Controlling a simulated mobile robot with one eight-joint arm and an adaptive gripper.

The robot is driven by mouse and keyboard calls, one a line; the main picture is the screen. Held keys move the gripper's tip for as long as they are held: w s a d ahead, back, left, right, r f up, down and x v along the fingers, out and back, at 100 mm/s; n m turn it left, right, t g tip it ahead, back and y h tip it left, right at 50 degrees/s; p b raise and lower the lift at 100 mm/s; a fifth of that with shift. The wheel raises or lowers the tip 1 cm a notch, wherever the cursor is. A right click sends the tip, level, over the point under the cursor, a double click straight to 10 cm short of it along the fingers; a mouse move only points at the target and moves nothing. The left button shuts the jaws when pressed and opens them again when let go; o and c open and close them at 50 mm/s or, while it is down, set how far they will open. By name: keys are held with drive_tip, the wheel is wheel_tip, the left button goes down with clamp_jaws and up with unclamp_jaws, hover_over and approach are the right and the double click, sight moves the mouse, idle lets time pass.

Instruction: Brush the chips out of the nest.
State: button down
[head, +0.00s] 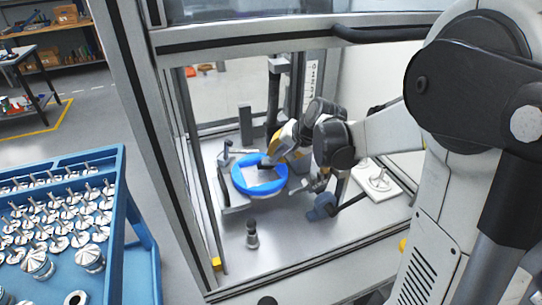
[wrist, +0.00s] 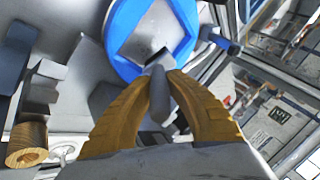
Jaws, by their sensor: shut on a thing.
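The nest (head: 237,178) is a blue ring with a pale, angular recess, inside the machine enclosure. In the wrist view the nest (wrist: 124,22) is at the top, just beyond my fingers. My gripper (head: 273,156) is over the ring's far right side in the head view. In the wrist view my gripper (wrist: 160,82) has its yellow fingers shut on a slim grey piece, apparently the brush (wrist: 158,68). Its dark end is over the recess near the ring's lower edge; I cannot tell whether it touches. No chips can be made out at this size.
A dark knobbed post (head: 252,235) stands on the enclosure floor in front of the nest. A white plate with a metal part (head: 378,182) lies to the right. A blue tray (head: 121,215) with several metal parts is outside, left of the enclosure frame (head: 160,120).

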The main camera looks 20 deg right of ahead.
drive_tip(key=shift+a, duration=2.15)
drive_tip(key=shift+d, duration=2.2)
drive_tip(key=shift+s+a, duration=0.35)
drive_tip(key=shift+a, duration=0.4)
drive_tip(key=shift+s+a, duration=0.3)
drive_tip(key=shift+a, duration=0.4)
drive_tip(key=shift+s+a, duration=0.35)
drive_tip(key=shift+a, duration=0.4)
drive_tip(key=shift+d, duration=2.2)
drive_tip(key=shift+a+b, duration=0.3)
drive_tip(key=shift+a, duration=1.9)
drive_tip(key=shift+d, duration=2.2)
drive_tip(key=shift+s+a, duration=0.3)
drive_tip(key=shift+a, duration=0.45)
drive_tip(key=shift+s+a, duration=0.3)
drive_tip(key=shift+a, duration=0.4)
drive_tip(key=shift+s+a, duration=0.3)
drive_tip(key=shift+a, duration=0.45)
drive_tip(key=shift+d, duration=2.2)
drive_tip(key=shift+a, duration=2.2)
drive_tip(key=shift+d, duration=2.2)
drive_tip(key=shift+a, duration=0.1)
